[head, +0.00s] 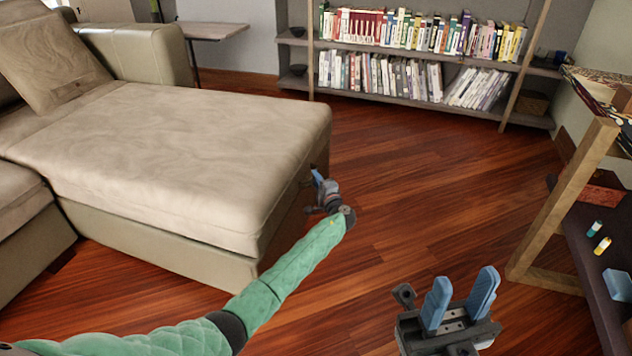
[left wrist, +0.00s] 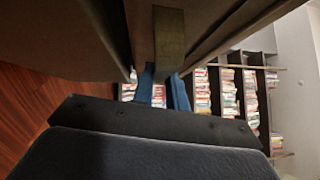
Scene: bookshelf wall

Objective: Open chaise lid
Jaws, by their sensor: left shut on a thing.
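The chaise is the beige leather part of the sofa, and its cushioned lid (head: 190,150) lies flat, seeming level on the base (head: 160,248). My left gripper (head: 318,178) is at the chaise's right end, just below the lid's edge, partly hidden by the chaise corner. In the left wrist view my left gripper (left wrist: 162,85) has its blue fingers shut at a short brownish strap (left wrist: 169,40) under the lid edge. The strap's lower end is hidden between the fingers. My right gripper (head: 462,283) is open and empty above the floor at lower right.
A bookshelf (head: 400,51) with rows of books stands at the back. A wooden-framed shelf unit (head: 570,190) with small items is on the right. A small side table (head: 210,31) stands behind the chaise. The wooden floor (head: 400,180) between chaise and shelves is clear.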

